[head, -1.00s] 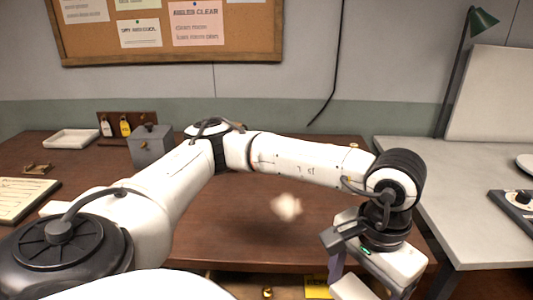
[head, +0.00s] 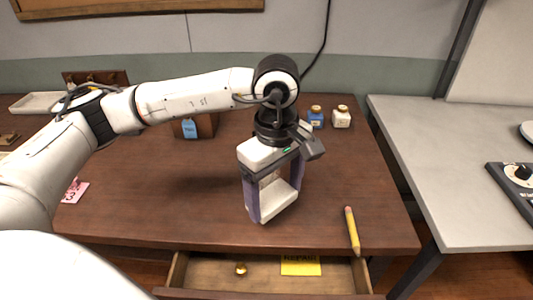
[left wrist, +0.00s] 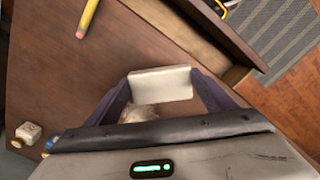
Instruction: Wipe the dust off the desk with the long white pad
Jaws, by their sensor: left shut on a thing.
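The wooden desk (head: 150,215) fills the middle of the head view. My left gripper (head: 275,199) points down over the desk's front right part, its purple fingers shut on the white pad (head: 281,207). The pad also shows between the fingers in the left wrist view (left wrist: 160,85). A pale dust patch (left wrist: 138,114) lies on the desk just beside the pad in that view. In the head view the gripper mostly hides the dust. I cannot tell whether the pad touches the desk. My right gripper is not in view.
A yellow pencil (head: 352,231) lies right of the gripper. Blue (head: 316,118) and white (head: 341,118) jars stand at the back right. An open drawer (head: 205,272) juts out in front. A pink note (head: 75,191) lies left. A grey table (head: 440,160) stands right.

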